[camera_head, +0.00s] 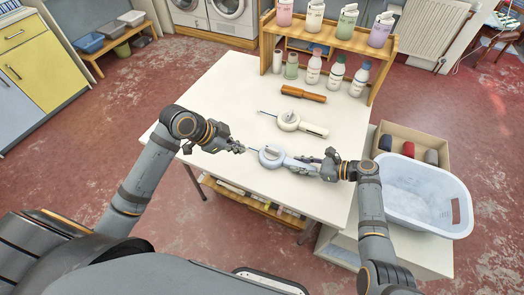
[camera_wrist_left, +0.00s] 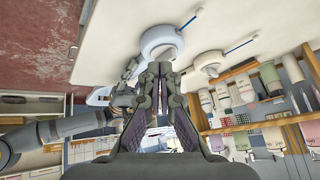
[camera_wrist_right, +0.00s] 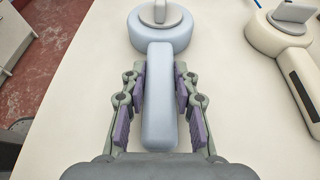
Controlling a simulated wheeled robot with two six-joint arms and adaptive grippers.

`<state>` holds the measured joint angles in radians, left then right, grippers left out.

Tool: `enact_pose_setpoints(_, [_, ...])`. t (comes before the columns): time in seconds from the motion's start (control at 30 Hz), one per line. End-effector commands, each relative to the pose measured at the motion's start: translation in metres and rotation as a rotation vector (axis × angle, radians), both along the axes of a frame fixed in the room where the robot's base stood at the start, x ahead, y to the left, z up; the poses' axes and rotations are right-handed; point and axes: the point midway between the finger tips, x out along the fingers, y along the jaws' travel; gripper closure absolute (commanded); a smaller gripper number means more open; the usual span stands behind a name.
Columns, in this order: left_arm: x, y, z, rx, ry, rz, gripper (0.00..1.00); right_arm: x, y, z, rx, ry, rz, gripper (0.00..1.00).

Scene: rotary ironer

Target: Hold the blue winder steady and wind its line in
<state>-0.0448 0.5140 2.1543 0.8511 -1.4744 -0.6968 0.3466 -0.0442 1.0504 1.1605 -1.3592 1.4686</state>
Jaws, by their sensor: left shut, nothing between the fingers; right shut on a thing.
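The blue winder (camera_head: 270,156) lies on the white table, with its round drum to the left and its handle to the right. My right gripper (camera_head: 328,166) is shut on the handle; in the right wrist view the handle (camera_wrist_right: 158,110) sits between both fingers. A grey crank piece (camera_wrist_right: 160,12) sits on top of the drum. My left gripper (camera_head: 241,149) is shut and empty just left of the drum, apparently apart from it. In the left wrist view the drum (camera_wrist_left: 160,40) is beyond the fingertips, and a thin line with a blue part (camera_wrist_left: 187,20) sticks out from it.
A cream winder (camera_head: 290,122) and an orange-brown wooden tool (camera_head: 304,94) lie farther back on the table (camera_head: 222,95). A wooden shelf (camera_head: 330,38) with several bottles stands behind. A pale laundry basket (camera_head: 408,222) and a box of rolls (camera_head: 446,145) are at the right.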

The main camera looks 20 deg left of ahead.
Motion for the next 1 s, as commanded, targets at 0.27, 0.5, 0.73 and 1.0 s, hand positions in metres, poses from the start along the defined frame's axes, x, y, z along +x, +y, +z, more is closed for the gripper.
enact_pose_setpoints(0.27, [-0.017,-0.005,0.003,0.164,-0.219,-0.448,1.0,0.0,0.0,0.0,0.0,0.0,0.0,1.0])
enact_pose_setpoints(0.5, [-0.019,-0.007,0.003,0.183,-0.25,-0.504,1.0,0.0,0.0,0.0,0.0,0.0,0.0,1.0])
enact_pose_setpoints(0.73, [-0.01,-0.017,-0.013,0.176,-0.251,-0.498,1.0,0.0,0.0,0.0,0.0,0.0,0.0,1.0])
enact_pose_setpoints(1.0, [0.011,-0.044,-0.057,0.174,-0.247,-0.499,1.0,0.0,0.0,0.0,0.0,0.0,0.0,1.0])
